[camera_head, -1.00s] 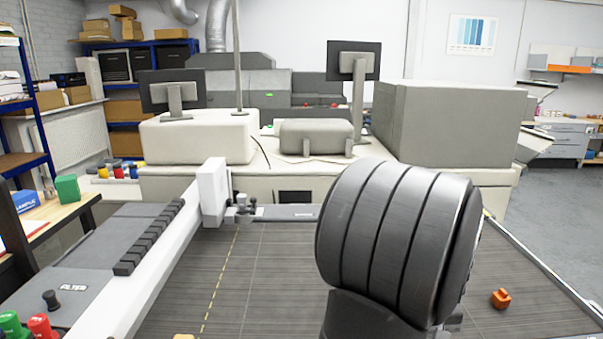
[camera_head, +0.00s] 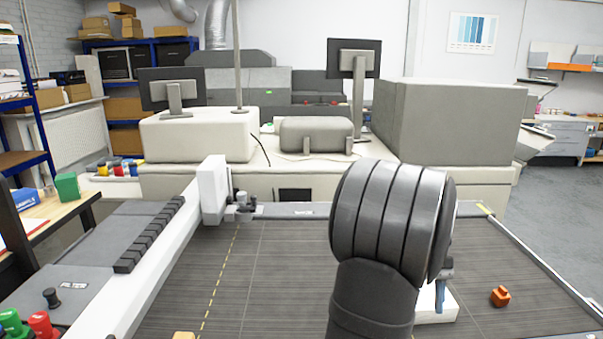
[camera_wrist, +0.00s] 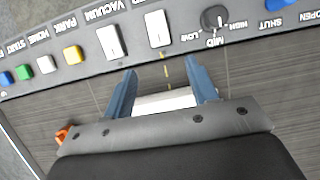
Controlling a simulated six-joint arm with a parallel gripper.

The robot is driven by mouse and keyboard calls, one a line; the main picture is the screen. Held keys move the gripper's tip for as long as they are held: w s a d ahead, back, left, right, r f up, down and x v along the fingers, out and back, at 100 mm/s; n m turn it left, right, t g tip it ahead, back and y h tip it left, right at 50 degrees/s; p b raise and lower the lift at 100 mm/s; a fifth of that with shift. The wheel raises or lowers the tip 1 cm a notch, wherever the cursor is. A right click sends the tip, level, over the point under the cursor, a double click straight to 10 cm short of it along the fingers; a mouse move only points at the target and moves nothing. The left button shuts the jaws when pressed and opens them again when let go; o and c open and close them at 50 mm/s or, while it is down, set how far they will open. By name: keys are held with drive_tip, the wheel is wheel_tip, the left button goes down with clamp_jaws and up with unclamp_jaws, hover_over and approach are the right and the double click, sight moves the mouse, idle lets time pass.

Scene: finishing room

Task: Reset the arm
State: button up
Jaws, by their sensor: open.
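My gripper (camera_wrist: 163,82) is open, its two blue fingers spread apart. One blue finger shows beside my dark arm in the head view (camera_head: 441,291). A control panel (camera_wrist: 90,62) crosses the top of the wrist view, beyond the fingertips. It carries a blue button (camera_wrist: 5,78), a green button (camera_wrist: 23,72), a white button by HOME (camera_wrist: 46,64) and a yellow button by PARK (camera_wrist: 73,54). Two white rockers (camera_wrist: 109,41) (camera_wrist: 157,28), a dark LOW-MID-HIGH knob (camera_wrist: 214,17) and a blue control by SHUT (camera_wrist: 278,4) follow. No finger visibly touches the panel.
A white slab (camera_head: 443,307) lies on the dark slatted bed (camera_head: 285,285); it shows between the fingers in the wrist view (camera_wrist: 165,100). An orange piece (camera_head: 500,297) lies to the right. A white rail (camera_head: 150,270) and keyed console (camera_head: 80,280) stand left. The bed's middle is clear.

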drive_tip(key=v, duration=0.8)
drive_tip(key=s+f+t, duration=0.1)
drive_tip(key=s+t, duration=0.1)
drive_tip(key=s, duration=0.4)
drive_tip(key=shift+s, duration=0.4)
drive_tip(key=shift+a, duration=0.1)
idle(1.4)
